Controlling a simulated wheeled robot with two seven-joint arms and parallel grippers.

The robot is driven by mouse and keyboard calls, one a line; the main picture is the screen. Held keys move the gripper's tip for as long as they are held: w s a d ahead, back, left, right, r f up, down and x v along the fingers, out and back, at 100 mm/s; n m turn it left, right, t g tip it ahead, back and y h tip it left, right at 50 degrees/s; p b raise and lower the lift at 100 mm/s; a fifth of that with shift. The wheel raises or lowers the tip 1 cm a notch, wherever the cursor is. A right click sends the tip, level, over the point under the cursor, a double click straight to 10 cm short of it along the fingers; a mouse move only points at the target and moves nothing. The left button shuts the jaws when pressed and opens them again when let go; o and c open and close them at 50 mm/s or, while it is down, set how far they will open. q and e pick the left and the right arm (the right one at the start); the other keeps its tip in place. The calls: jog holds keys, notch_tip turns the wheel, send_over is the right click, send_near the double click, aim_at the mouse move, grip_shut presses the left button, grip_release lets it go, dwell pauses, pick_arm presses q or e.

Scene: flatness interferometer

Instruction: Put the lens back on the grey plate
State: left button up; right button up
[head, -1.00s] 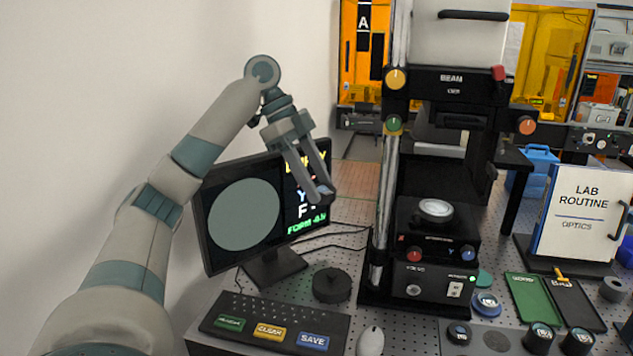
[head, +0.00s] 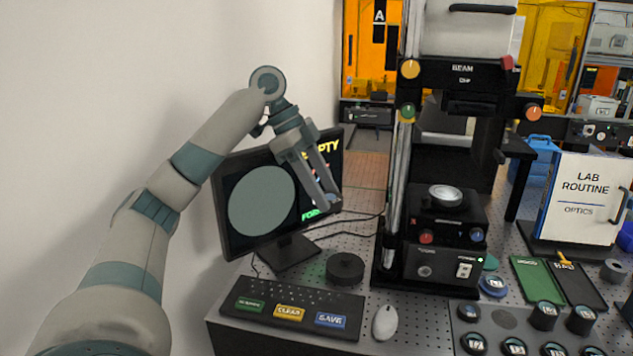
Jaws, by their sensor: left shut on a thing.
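My left gripper (head: 331,203) hangs in front of the right part of the monitor, fingers pointing down. It is shut on a small dark round thing at its fingertips, most likely a lens (head: 335,200); the fingers hide much of it. The grey plate (head: 484,328) lies at the bottom right, partly cut off by the picture's edge. Several dark-rimmed numbered lenses stand on it, and a bare dark round spot (head: 504,318) shows in its back row. The gripper is well to the left of the plate and above it. My right gripper is not in view.
The monitor (head: 265,205), keyboard (head: 290,308), black round knob (head: 345,268) and mouse (head: 385,322) are at left. A blue-rimmed piece (head: 493,286) and green tray (head: 535,283) lie behind the plate.

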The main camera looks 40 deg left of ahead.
pick_arm(q)
jog(key=w+d+f+n+t+y+b, duration=0.2)
jog(key=d+f+n, duration=0.4)
jog(key=d+f, duration=0.6)
jog(key=s+d+f+n+y, duration=0.1)
jog(key=d+f+n, duration=0.2)
jog(key=d, duration=0.4)
jog(key=s+d+f+n+t+y+b, duration=0.1)
jog(key=d+f+n+y, duration=0.1)
jog(key=d+f, duration=0.3)
jog(key=d+n, duration=0.1)
jog(key=d, duration=0.2)
jog(key=shift+n, duration=0.4)
